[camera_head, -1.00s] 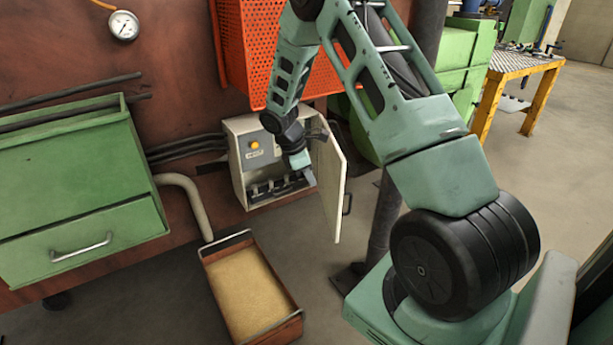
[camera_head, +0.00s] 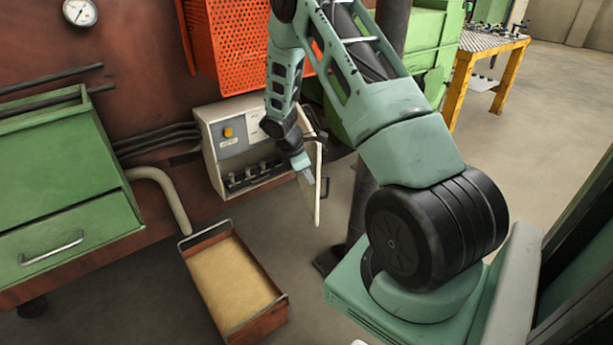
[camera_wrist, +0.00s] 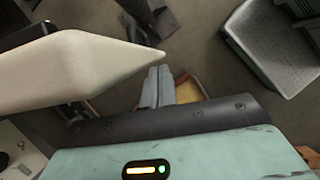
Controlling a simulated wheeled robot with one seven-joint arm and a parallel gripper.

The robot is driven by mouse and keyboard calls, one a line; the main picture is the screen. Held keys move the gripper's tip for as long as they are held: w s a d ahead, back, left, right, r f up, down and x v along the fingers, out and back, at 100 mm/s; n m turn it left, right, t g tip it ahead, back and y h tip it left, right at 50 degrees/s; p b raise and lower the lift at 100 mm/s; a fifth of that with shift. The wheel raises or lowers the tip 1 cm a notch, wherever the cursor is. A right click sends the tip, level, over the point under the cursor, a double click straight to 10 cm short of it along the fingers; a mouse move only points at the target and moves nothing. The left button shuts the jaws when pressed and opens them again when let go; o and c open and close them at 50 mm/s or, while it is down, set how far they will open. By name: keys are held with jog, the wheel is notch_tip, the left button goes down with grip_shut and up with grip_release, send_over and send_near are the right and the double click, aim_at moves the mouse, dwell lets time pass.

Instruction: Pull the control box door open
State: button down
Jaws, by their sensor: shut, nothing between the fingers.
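The control box (camera_head: 212,150) is a pale box on the rust-brown wall, with an orange button and a row of dark switches inside. Its door (camera_head: 311,205) stands open on the right side, swung out from the box. In the wrist view the door is the pale panel (camera_wrist: 70,65) at the upper left. A dark handle (camera_head: 325,188) shows on the door's outer side. My gripper (camera_head: 307,178) is shut and empty, in front of the door's inner side in the head view. It also shows in the wrist view (camera_wrist: 158,75); contact with the door cannot be told.
A tray of sandy material (camera_head: 235,285) lies on the floor below the box. A green cabinet (camera_head: 60,180) with a drawer stands left. An orange perforated panel (camera_head: 228,45) is above the box. A dark post (camera_head: 365,200) stands behind the door. Open floor lies at right.

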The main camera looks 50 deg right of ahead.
jog(key=s+d+n+t+p, duration=0.1)
jog(key=s+d+n, duration=0.3)
jog(key=d, duration=0.6)
jog(key=shift+s+d+h+p, duration=0.25)
jog(key=shift+s+p, duration=0.25)
jog(key=shift+s, duration=0.7)
jog(key=shift+a, duration=0.1)
jog(key=w+a+r+p, duration=0.1)
jog(key=a+r+p, duration=0.1)
jog(key=a+r, duration=0.5)
notch_tip(320, 180, up, 2)
jog(key=shift+w+a+r, duration=0.15)
jog(key=shift+w+a, duration=0.05)
jog(key=shift+w, duration=0.2)
